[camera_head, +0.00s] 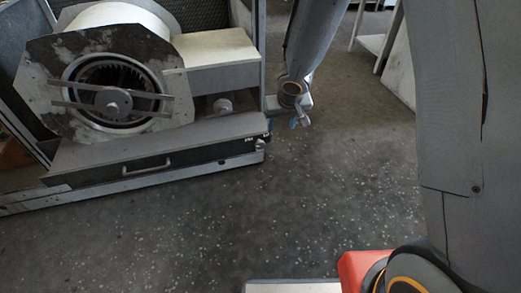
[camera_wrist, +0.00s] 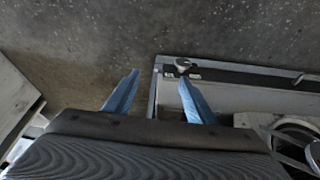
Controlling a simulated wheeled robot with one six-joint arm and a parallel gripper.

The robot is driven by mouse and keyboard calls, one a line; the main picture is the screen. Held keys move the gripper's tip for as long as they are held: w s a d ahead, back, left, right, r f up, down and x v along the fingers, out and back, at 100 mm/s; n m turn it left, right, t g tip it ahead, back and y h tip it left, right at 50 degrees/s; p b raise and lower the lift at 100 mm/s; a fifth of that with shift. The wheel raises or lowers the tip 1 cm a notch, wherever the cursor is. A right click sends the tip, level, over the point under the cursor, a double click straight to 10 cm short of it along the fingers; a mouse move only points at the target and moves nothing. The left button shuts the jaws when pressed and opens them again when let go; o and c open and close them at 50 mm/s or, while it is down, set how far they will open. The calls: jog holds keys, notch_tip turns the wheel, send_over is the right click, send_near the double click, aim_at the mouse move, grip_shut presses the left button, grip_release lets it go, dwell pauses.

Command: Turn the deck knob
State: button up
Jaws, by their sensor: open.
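The deck knob (camera_head: 261,143) is a small light knob at the right end of the dark front panel under the blower's deck (camera_head: 180,139). In the wrist view the knob (camera_wrist: 183,64) shows just beyond the tip of the right blue finger, next to small white labels. My gripper (camera_head: 299,122) is to the right of the deck's corner in the head view.
The blower housing (camera_head: 105,55) with its round inlet stands on the deck. A drawer handle (camera_head: 146,167) sticks out of the front panel. A metal post (camera_head: 259,50) rises by the deck's right corner. Speckled floor (camera_head: 230,220) in front is clear. A white stand (camera_head: 375,42) is at upper right.

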jog(key=y+b, duration=0.1)
jog(key=b, duration=0.1)
send_near(261, 143)
jog(key=f, duration=0.2)
jog(key=shift+n, duration=0.3)
jog(key=b+x, duration=0.1)
jog(key=x, duration=0.1)
jog(key=b+x, duration=0.2)
jog(key=x, duration=0.1)
jog(key=b+x, duration=0.2)
jog(key=shift+w+a+f, duration=0.15)
jog(key=shift+w+f, duration=0.05)
jog(key=shift+w, duration=0.3)
jog(key=c, duration=1)
jog(key=shift+c, duration=0.2)
jog(key=shift+b, duration=0.55)
